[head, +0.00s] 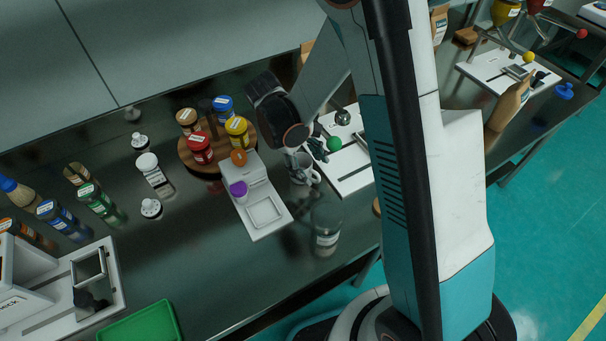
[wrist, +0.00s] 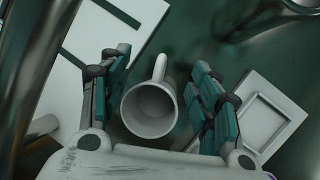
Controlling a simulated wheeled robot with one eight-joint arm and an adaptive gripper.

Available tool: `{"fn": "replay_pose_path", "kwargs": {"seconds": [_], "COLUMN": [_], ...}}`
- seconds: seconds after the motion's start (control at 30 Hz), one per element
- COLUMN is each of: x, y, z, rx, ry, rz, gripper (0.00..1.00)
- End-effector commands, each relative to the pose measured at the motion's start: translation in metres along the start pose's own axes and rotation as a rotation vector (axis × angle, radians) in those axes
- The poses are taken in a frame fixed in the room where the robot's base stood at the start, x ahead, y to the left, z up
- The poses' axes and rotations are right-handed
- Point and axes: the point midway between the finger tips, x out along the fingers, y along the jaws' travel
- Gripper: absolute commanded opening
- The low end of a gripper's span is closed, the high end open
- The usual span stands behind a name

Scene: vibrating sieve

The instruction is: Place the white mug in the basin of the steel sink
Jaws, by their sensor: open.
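The white mug (wrist: 150,108) stands between the two spread fingers of my gripper (wrist: 160,72) in the wrist view. Its mouth faces the camera and looks empty, and its handle points away toward the fingertips. Both fingers look apart from the mug, with a gap on each side. In the head view the mug (head: 302,176) is on the dark bench, partly hidden by my gripper (head: 308,160). I cannot make out the steel sink in either view.
A white-based device (head: 352,176) is close on the right, and a glass jar (head: 326,236) is in front. A wooden turntable (head: 188,160) holds several colour-lidded jars. A green tray (head: 142,324) is at front left.

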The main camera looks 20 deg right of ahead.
Motion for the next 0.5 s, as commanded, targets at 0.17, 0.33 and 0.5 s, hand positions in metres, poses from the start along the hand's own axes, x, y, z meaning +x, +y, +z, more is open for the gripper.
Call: {"fn": "replay_pose_path", "kwargs": {"seconds": [0.17, 0.33, 0.5], "x": [0.0205, 0.0195, 0.0194], "y": [-0.0003, -0.0001, -0.0001], "z": [-0.0006, 0.0001, 0.0000], "rx": [0.000, 0.000, 0.000], "ry": [0.000, 0.000, 0.000], "rz": [0.000, 0.000, 0.000], "gripper": [0.57, 0.57, 0.25]}}
